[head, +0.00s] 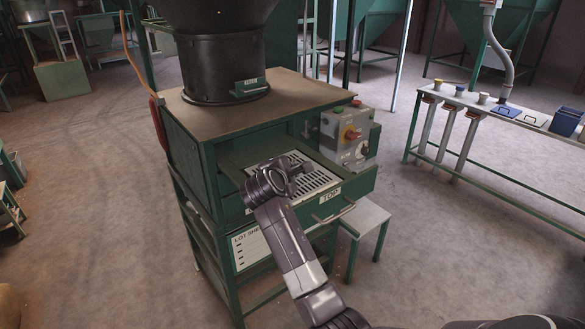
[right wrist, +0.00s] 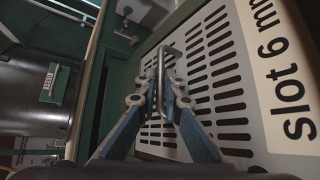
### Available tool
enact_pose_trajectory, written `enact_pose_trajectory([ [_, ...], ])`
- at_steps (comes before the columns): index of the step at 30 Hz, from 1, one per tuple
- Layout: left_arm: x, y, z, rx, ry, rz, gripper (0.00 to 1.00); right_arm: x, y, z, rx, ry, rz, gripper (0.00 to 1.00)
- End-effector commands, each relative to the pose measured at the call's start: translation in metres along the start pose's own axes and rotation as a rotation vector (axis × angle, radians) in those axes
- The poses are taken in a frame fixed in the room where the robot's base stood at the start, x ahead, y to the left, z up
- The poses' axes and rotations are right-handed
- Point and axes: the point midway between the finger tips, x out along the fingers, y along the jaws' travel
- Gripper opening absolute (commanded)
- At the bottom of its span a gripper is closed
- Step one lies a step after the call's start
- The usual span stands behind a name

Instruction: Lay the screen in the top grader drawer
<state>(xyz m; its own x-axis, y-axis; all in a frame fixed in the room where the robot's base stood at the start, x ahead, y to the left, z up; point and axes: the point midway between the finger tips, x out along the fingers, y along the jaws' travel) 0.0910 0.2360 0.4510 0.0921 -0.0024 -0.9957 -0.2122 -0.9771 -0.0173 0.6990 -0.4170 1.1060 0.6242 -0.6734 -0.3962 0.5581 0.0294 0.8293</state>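A pale slotted screen (head: 318,182) is inside the pulled-out green drawer marked TOP (head: 362,184), below the grader's brown top. In the right wrist view the screen (right wrist: 222,75) fills the right side, with the label "slot 6 mm" on its edge and a bent metal handle (right wrist: 162,58) standing up from it. My right gripper (head: 292,168) is over the screen's left part. In the right wrist view its fingers (right wrist: 160,92) are closed together around the handle. I cannot tell whether the screen rests fully flat on the drawer's bottom. My left gripper is out of view.
A grey control box (head: 347,134) stands close behind the drawer's right side. A black hopper (head: 222,60) is on the cabinet top (head: 300,92). A small stool (head: 373,218) is right of the cabinet. A long bench (head: 480,105) stands at right, with open floor between.

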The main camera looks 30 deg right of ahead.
Motion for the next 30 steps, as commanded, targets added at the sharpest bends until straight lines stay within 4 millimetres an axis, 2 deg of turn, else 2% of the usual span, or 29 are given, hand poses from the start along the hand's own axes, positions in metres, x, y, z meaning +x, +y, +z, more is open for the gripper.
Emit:
enact_pose_trajectory([
  [1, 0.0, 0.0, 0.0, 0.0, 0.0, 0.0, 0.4, -0.001, 0.002, 0.001, 0.001, -0.001, 0.005, 0.14],
  [5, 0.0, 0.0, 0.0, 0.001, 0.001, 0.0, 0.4, 0.0, 0.002, 0.001, 0.001, -0.001, 0.003, 0.26],
  [13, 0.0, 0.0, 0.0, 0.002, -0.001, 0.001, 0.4, 0.0, -0.002, -0.001, -0.001, 0.001, -0.003, 0.26],
  [17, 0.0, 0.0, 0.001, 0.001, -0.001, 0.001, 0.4, -0.009, -0.001, -0.001, -0.001, 0.002, -0.001, 0.26],
  [20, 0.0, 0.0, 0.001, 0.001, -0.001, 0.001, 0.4, -0.024, 0.0, -0.001, 0.0, 0.003, 0.001, 0.26],
  [30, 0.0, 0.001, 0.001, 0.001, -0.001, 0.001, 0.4, -0.094, 0.0, -0.001, 0.002, 0.003, 0.002, 0.26],
])
